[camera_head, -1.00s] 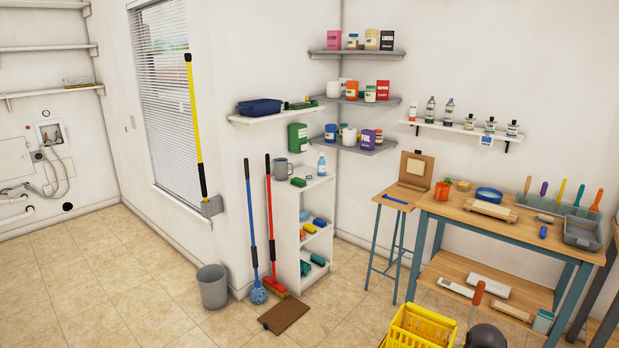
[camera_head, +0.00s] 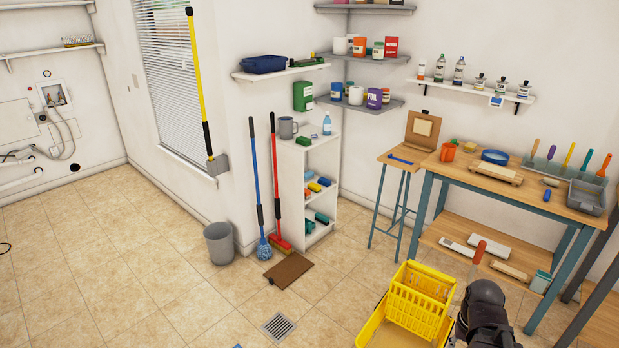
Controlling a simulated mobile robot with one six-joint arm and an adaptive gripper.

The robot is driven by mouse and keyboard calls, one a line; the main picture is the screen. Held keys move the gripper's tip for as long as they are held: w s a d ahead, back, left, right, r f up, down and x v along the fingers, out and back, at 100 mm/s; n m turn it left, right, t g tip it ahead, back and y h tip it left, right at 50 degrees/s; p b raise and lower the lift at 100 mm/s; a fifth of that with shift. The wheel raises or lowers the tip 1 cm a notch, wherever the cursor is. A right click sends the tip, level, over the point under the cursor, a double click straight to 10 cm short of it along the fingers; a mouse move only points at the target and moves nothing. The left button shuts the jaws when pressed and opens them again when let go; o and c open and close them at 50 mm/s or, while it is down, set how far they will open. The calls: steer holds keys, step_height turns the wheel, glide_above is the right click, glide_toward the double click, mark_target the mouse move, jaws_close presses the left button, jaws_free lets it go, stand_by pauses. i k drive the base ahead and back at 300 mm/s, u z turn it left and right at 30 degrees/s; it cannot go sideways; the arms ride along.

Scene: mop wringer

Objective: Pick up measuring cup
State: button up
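A grey cup with a handle (camera_head: 288,127), which looks like the measuring cup, stands upright on top of the small white shelf unit, at the middle left. An orange cup (camera_head: 448,152) stands on the wooden workbench at the right; I cannot tell for sure which of the two is the measuring cup. A dark part of my arm shows at the bottom right, far from both cups. The fingers of my gripper are not visible.
A yellow mop wringer bucket (camera_head: 420,303) stands on the floor at the bottom, beside my arm. A blue mop (camera_head: 264,247) and a red broom (camera_head: 280,245) lean before the white shelf unit (camera_head: 293,185). A grey bin (camera_head: 219,243) stands left. The tiled floor at left is clear.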

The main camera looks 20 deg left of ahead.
mark_target(315, 133)
steer(key=k, duration=0.65)
steer(key=u, duration=0.35)
steer(key=i, duration=0.45)
steer(key=u, duration=0.6)
steer(key=i, duration=0.55)
steer(key=u, duration=0.85)
steer(key=i, duration=2.3)
steer(key=z, duration=0.15)
